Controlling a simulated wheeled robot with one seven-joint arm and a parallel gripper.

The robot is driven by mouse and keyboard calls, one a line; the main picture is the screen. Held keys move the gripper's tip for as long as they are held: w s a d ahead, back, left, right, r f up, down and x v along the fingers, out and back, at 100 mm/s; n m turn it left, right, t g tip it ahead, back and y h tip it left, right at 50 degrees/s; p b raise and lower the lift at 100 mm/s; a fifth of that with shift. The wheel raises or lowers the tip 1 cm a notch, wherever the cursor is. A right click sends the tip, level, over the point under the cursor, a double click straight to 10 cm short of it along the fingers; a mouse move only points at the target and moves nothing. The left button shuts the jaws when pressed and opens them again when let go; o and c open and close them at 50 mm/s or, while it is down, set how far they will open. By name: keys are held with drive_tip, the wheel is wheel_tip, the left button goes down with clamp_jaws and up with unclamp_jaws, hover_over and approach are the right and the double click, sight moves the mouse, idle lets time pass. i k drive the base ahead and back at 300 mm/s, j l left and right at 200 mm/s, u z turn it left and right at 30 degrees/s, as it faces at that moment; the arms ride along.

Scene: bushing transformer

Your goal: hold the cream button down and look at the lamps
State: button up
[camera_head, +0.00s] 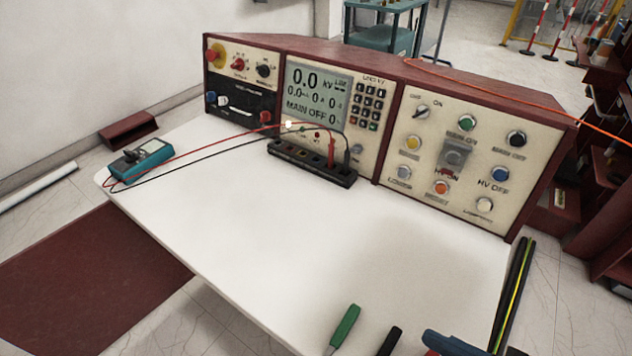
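The cream button (485,205) is at the lower right of the right-hand panel on the maroon-framed console (480,150). A label under it is too small to read surely. Coloured round caps on that panel are a green one (467,122), a yellow one (403,172), an orange-red one (441,187) and a blue one (500,174); I cannot tell which are lamps. A small bright white light (289,124) shows below the display (318,93), which reads 0.0 kV and MAIN OFF. My gripper is not in view, and nothing visible touches the cream button.
The white tabletop (300,230) is clear in the middle. A black terminal strip (312,163) stands before the console, with red and black leads running to a teal meter (142,160). A green-handled tool (345,326) and other handles lie at the front edge. An orange cable crosses the console's top.

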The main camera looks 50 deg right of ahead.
sight(484, 205)
drive_tip(key=k+l+u, duration=0.15)
drive_tip(key=u, duration=0.2)
drive_tip(key=k+u, duration=0.2)
drive_tip(key=u, duration=0.15)
drive_tip(key=k+l+u, duration=0.1)
drive_tip(key=u, duration=0.25)
drive_tip(key=k+l, duration=0.15)
drive_tip(key=k, duration=0.6)
drive_tip(key=k+l+z, duration=0.1)
drive_tip(key=z, duration=0.35)
drive_tip(key=k+l+z, duration=0.1)
drive_tip(key=z, duration=0.4)
drive_tip(key=k+l+z, duration=0.1)
drive_tip(key=z, duration=0.35)
